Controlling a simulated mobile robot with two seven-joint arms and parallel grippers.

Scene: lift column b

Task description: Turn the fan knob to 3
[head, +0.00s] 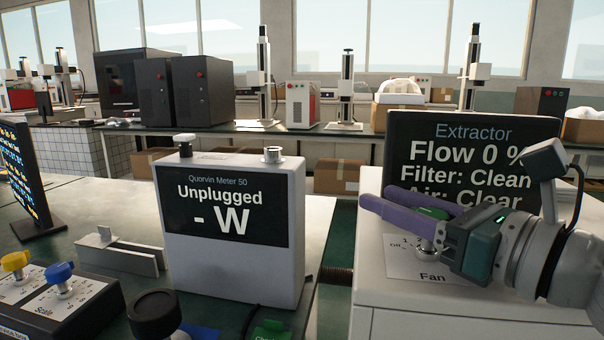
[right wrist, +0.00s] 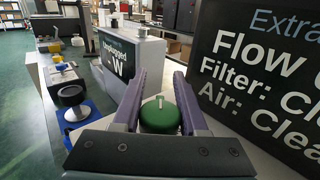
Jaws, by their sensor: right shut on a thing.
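The green fan knob (head: 432,213) sits on the white extractor box (head: 455,300), above a plate (head: 405,262) marked "Fan" with "Off" and "1" readable. In the right wrist view the knob (right wrist: 160,118) shows a white pointer mark toward the top of the picture. My right gripper (head: 378,198) has its purple fingers on either side of the knob, shut on it; its fingertips (right wrist: 160,77) reach past it. The fingers hide part of the dial, including any 3. The extractor screen (head: 460,155) reads "Flow 0 %", "Filter: Clean", "Air: Clear". My left gripper is not in view.
A white Quorvin meter (head: 235,270), reading "Unplugged - W", stands left of the extractor box. A black round knob (head: 153,312) is in front of it. A panel (head: 65,310) with yellow and blue knobs is at lower left. The screen stands close behind my right gripper.

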